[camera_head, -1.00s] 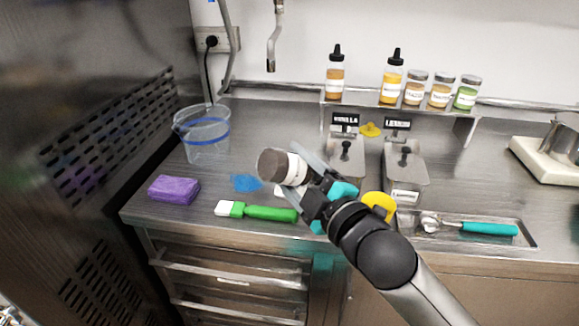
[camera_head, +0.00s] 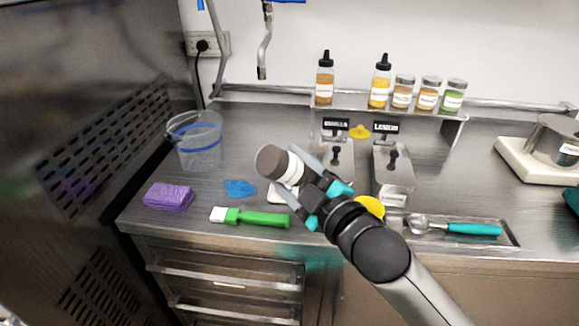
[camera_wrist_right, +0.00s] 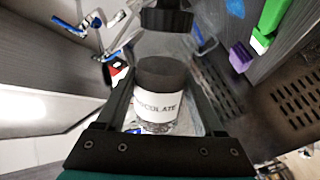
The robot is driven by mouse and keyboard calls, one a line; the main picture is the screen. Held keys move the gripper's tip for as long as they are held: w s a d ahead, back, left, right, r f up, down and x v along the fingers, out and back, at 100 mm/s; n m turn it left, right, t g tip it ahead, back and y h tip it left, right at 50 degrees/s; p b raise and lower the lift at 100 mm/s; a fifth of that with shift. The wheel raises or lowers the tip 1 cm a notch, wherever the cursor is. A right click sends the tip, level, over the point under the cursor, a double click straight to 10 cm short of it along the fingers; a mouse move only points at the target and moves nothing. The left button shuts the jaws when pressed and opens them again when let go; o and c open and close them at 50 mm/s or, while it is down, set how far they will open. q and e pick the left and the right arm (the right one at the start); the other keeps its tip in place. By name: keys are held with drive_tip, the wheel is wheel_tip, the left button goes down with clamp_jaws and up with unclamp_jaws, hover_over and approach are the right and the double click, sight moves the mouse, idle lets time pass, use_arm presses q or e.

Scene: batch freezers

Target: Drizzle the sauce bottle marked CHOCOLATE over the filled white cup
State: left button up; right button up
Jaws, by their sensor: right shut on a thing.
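My right gripper (camera_head: 308,172) is shut on the chocolate bottle (camera_head: 272,163), which is held tilted above the steel counter with its brown end toward the upper left. In the right wrist view the bottle (camera_wrist_right: 158,108) sits between the fingers, and its white label reads "OCOLATE", with the start hidden. A small part of a white object (camera_head: 277,194) shows below the held bottle, mostly hidden; I cannot tell whether it is the white cup. No filled cup is clearly visible. My left gripper is not in view.
A clear bucket (camera_head: 196,140), a purple sponge (camera_head: 168,197), a blue cloth (camera_head: 240,188) and a green-handled brush (camera_head: 250,217) lie left of the gripper. Lidded tubs (camera_head: 393,175) and a scoop (camera_head: 455,228) are to the right. Sauce bottles (camera_head: 324,82) stand on the rear shelf.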

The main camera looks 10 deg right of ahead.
drive_tip(key=shift+r, duration=0.1)
idle(0.4)
drive_tip(key=shift+n+p, duration=0.45)
drive_tip(key=shift+n, duration=0.45)
drive_tip(key=shift+n+p, duration=0.35)
drive_tip(key=shift+n, duration=0.85)
drive_tip(key=shift+r+n+p, duration=0.95)
drive_tip(key=shift+n+p, duration=0.55)
drive_tip(key=shift+p, duration=0.05)
drive_tip(key=shift+r+n+p, duration=0.3)
drive_tip(key=shift+n+p, duration=0.3)
drive_tip(key=shift+n, duration=0.1)
